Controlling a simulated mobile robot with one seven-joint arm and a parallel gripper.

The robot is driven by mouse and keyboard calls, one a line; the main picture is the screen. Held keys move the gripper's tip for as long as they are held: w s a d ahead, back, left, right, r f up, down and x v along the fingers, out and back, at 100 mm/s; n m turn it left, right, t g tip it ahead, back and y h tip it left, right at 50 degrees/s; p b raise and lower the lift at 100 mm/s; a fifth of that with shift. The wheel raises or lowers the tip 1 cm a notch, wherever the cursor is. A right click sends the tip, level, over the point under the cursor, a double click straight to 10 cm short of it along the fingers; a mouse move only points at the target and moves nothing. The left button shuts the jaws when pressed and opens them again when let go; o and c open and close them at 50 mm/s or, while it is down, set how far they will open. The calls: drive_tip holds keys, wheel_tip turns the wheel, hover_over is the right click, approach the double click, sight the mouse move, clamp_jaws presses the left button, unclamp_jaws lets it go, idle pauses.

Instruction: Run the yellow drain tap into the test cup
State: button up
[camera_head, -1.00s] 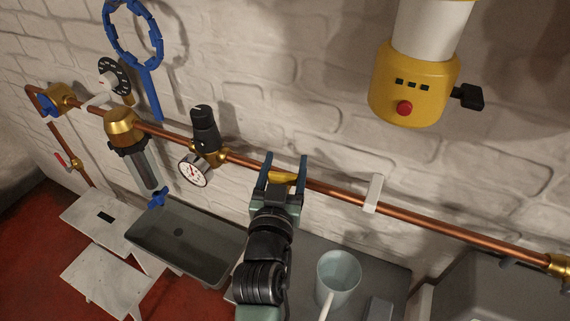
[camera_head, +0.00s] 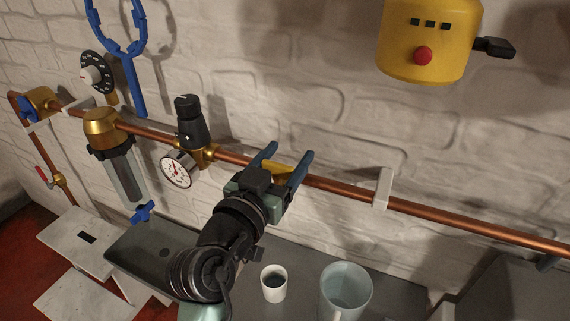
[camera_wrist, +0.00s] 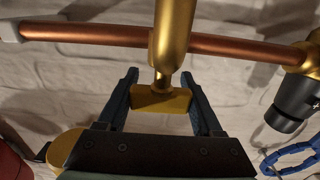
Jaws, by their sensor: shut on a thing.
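The yellow tap handle (camera_wrist: 160,100) sits between the two blue fingers of my gripper (camera_wrist: 161,103), below a brass tap body (camera_wrist: 173,35) on the copper pipe. In the head view my gripper (camera_head: 287,166) is shut on the yellow handle (camera_head: 276,171), just in front of the pipe. A small white cup (camera_head: 274,293) with dark grey contents stands on the grey surface below, right of my arm. A larger pale blue mug (camera_head: 346,298) stands to its right. I cannot tell for certain which is the test cup. The tap's outlet is hidden in the head view.
The copper pipe (camera_head: 440,218) runs along the white brick wall. A white pipe bracket (camera_head: 383,188) is close to the gripper's right.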

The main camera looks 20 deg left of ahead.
drive_tip(key=o, duration=1.4)
drive_tip(key=shift+c, duration=0.2)
drive_tip(key=s+b, duration=0.1)
drive_tip(key=s, duration=1.2)
drive_tip(key=shift+a, duration=0.35)
drive_tip(key=w+d+r+t, duration=0.2)
drive_tip(key=d+r, duration=0.3)
drive_tip(key=r, duration=0.5)
drive_tip(key=w+d+r+t, duration=0.25)
drive_tip(key=d+r, duration=0.25)
drive_tip(key=r, duration=0.5)
drive_tip(key=s+d+r+t, duration=0.3)
drive_tip(key=s+d+r, duration=0.1)
drive_tip(key=r, duration=0.3)
drive_tip(key=s+d+r+t, duration=0.2)
drive_tip(key=s+d+r, duration=0.15)
drive_tip(key=r, duration=0.35)
wheel_tip(320, 180, up, 14)
drive_tip(key=w+y+p, duration=0.1)
drive_tip(key=p, duration=1.5)
drive_tip(key=shift+a+r+n, duration=0.25)
drive_tip(key=shift+n, duration=0.05)
